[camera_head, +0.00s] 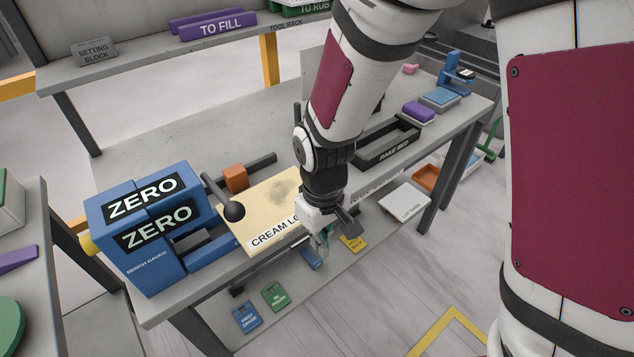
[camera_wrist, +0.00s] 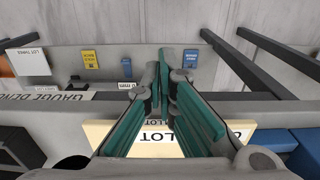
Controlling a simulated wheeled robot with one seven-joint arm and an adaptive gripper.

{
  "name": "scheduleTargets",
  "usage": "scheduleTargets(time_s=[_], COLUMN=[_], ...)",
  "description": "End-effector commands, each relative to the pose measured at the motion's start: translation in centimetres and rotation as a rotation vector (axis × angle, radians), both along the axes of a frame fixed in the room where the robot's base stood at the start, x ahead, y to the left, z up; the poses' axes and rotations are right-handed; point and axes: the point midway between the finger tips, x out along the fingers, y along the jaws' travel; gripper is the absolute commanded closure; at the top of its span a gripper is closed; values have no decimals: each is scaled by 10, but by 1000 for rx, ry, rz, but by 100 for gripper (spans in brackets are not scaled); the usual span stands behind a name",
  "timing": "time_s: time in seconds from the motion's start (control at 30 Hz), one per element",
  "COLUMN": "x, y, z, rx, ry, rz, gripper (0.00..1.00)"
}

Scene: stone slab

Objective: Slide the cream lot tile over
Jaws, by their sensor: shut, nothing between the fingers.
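The cream lot tile (camera_head: 262,207) lies on the grey bench, just right of the blue bench gauge (camera_head: 152,225). Its label reads "CREAM LO" before my arm covers the rest, and a grey smudge marks its far part. In the wrist view the tile (camera_wrist: 240,127) shows behind and beside the fingers, with "LOT" readable. My gripper (camera_head: 322,244) is at the tile's right front corner, pointing down. In the wrist view my gripper's teal fingers (camera_wrist: 165,62) are together with nothing between them. I cannot tell whether they touch the tile.
A black lever with a ball knob (camera_head: 234,212) reaches over the tile's left side. An orange block (camera_head: 236,178) sits behind it. A black tray marked "RAKE BED" (camera_head: 388,146) stands farther right. Tags (camera_head: 274,297) and a white tile (camera_head: 404,202) lie lower, beyond the bench's front.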

Motion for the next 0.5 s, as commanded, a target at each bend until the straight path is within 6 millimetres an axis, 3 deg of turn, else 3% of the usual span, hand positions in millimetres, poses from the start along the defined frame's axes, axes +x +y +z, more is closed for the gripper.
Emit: scheduleTargets(time_s=[0.03, 0.23, 0.5], x=[-1, 24, 33], y=[-1, 16, 22], z=[-11, -7, -7], rx=[-3, -1, 0], ry=[5, -3, -1], rz=[0, 1, 0], gripper=[100, 100, 100])
